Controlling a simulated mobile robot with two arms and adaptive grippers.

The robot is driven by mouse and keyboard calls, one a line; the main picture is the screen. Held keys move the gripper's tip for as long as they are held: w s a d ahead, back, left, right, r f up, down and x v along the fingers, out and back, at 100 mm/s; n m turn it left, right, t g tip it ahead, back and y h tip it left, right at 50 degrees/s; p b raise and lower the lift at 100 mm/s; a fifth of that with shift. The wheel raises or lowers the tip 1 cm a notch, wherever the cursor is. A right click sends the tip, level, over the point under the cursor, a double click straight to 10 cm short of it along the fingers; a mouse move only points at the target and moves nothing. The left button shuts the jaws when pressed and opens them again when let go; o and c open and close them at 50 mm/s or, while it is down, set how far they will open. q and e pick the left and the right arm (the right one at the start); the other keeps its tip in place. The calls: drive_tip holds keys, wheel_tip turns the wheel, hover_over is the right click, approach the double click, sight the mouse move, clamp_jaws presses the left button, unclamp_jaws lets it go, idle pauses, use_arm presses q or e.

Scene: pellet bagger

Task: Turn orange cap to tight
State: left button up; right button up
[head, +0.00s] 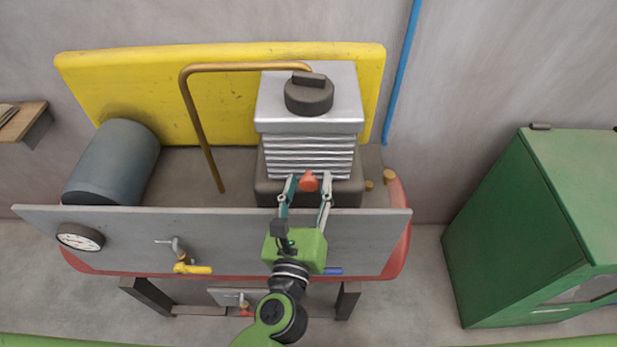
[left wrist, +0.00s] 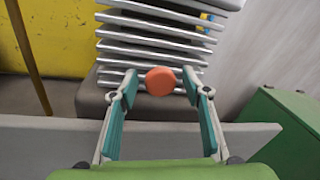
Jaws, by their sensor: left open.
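The orange cap (head: 309,181) is a small round knob low on the front of the finned metal block. It also shows in the left wrist view (left wrist: 160,81), ahead of the fingers. My left gripper (head: 306,182) is open, with one finger on each side of the cap. In the left wrist view the fingertips (left wrist: 157,84) stand apart from the cap, with a gap on both sides. The cap carries no mark that I can make out. My right gripper is in neither view.
The grey front panel (head: 130,225) with a gauge (head: 81,237) and a yellow-handled valve (head: 192,268) stands below the cap. A brown pipe (head: 193,110) rises left of the finned block (head: 309,155). A green cabinet (head: 510,220) stands at the right, with open floor between.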

use_arm(q)
drive_tip(key=shift+w, duration=0.3)
drive_tip(key=c, duration=1.1)
